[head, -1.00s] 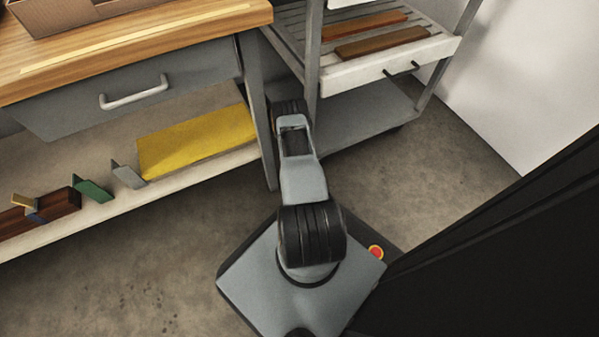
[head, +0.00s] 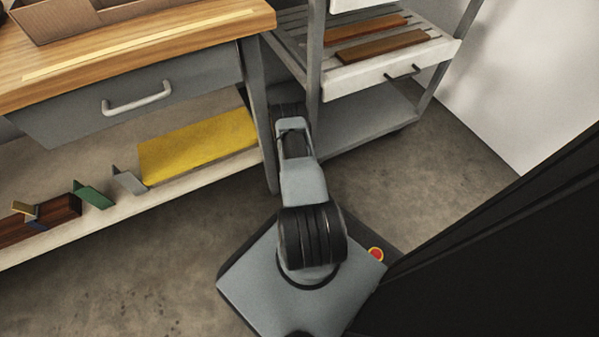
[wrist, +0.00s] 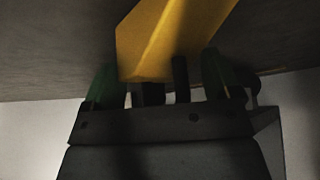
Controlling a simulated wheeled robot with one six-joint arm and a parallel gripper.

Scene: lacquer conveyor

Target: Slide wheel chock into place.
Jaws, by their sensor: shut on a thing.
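The wheel chock (wrist: 165,42) shows in the wrist view as a yellow wedge-like block with a sloping face, upper middle of the picture. My gripper (wrist: 166,82) is shut on it, with dark green fingers on either side of its lower part. The chock's far end runs out of the picture at the top. In the head view my arm reaches forward beside the bench leg and the cart; the gripper and the chock are hidden there. I cannot tell what surface the chock faces, as the wrist view is dark.
A wooden workbench (head: 180,55) with a grey drawer stands at left. Its lower shelf (head: 105,215) holds a yellow board (head: 196,146) and small brackets. A slatted cart (head: 385,72) stands ahead on the right. The floor (head: 130,270) at front left is clear.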

